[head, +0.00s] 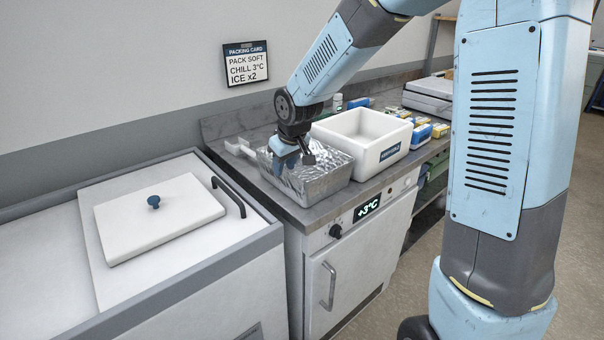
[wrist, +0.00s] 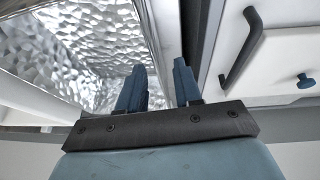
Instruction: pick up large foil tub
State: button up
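The large foil tub (head: 322,186) is a silvery, crinkled open tray on the grey counter, left of the white box in the head view. In the wrist view its shiny inside (wrist: 75,45) fills the upper left. My gripper (head: 284,165) points down at the tub's left side. In the wrist view my gripper (wrist: 159,66) has its two blue fingers apart. One finger is over the inside of the tub and the other is outside, with the rim running between them. I cannot tell whether either finger touches the wall.
A white box (head: 373,122) with a blue label stands close right of the tub. A white chest (head: 225,265) with a knobbed lid (head: 150,222) is to the left. Small yellow and blue packs (head: 421,133) and a grey scale-like unit (head: 432,92) lie farther right.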

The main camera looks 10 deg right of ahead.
aim_at(283, 177)
jog(key=shift+x, duration=2.55)
jog(key=shift+w+d+r, duration=0.1)
jog(key=shift+w, duration=0.05)
jog(key=shift+c, duration=0.2)
grip_shut()
